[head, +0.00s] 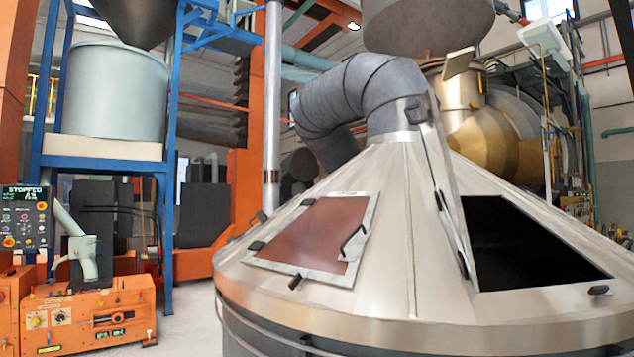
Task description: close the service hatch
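A large metal cone-topped vessel (385,235) fills the lower right of the head view. On its right slope is a dark rectangular hatch opening (530,245). A narrow metal hatch door (442,185) stands raised along the left edge of this opening, seen nearly edge-on, so the hatch is open. A small black catch (598,290) sits at the opening's lower right corner. A second hatch, with a reddish-brown panel (318,232) in a pale frame and a black handle (352,240), lies flat on the left slope. Neither of my grippers is in view.
A thick grey bent duct (365,95) rises from the vessel's top behind the raised door. A control panel (25,220) reading "STOPPED" and an orange machine (90,315) stand at the left. Pale floor (190,325) shows between them and the vessel.

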